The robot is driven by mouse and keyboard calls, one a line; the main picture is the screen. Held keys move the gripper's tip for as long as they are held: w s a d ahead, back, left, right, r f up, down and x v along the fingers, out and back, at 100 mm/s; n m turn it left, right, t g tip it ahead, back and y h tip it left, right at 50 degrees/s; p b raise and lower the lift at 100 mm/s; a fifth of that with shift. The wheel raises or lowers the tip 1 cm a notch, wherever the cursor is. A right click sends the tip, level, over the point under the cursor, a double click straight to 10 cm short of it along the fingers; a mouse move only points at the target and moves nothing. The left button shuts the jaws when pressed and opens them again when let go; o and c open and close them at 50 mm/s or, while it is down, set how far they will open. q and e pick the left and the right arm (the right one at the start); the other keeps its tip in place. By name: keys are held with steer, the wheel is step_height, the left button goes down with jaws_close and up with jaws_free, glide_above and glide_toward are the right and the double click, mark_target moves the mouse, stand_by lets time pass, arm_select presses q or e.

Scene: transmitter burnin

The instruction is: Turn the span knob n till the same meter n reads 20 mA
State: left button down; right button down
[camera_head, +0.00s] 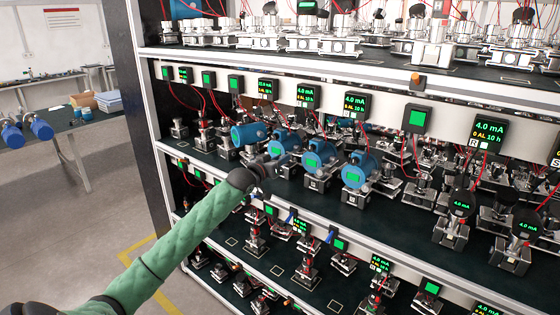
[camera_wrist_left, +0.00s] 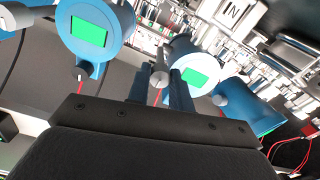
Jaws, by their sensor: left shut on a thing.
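Blue transmitters with green screens stand in a row on the middle shelf, among them one (camera_head: 250,134), a second (camera_head: 284,142), a third (camera_head: 319,156) and a fourth (camera_head: 358,171). My left gripper (camera_head: 270,164) is in front of the second one. In the left wrist view, the left gripper (camera_wrist_left: 160,84) is shut on a small grey span knob (camera_wrist_left: 159,78) beside a blue transmitter (camera_wrist_left: 196,62). Black meters sit on the rail above; one (camera_head: 356,104) and a larger one (camera_head: 489,131) read 4.0 mA. The meter (camera_head: 268,88) above the gripper is too small to read surely. My right gripper is not in view.
Another blue transmitter (camera_wrist_left: 96,30) and its knob (camera_wrist_left: 81,76) are close on the left in the wrist view; a further one (camera_wrist_left: 250,104) is on the right. Red wires hang from the meter rail. Silver instruments crowd the shelves. A desk (camera_head: 70,122) stands at the left.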

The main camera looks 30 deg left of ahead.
arm_select(q)
steer(key=n+p, duration=0.5)
steer(key=n, duration=0.6)
steer(key=shift+n, duration=0.4)
steer(key=c, duration=1.3)
jaws_free()
steer(key=shift+a, duration=0.1)
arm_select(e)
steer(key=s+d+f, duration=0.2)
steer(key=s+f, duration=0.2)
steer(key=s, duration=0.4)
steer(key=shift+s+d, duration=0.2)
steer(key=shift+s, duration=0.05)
arm_select(q)
steer(key=shift+o, duration=0.2)
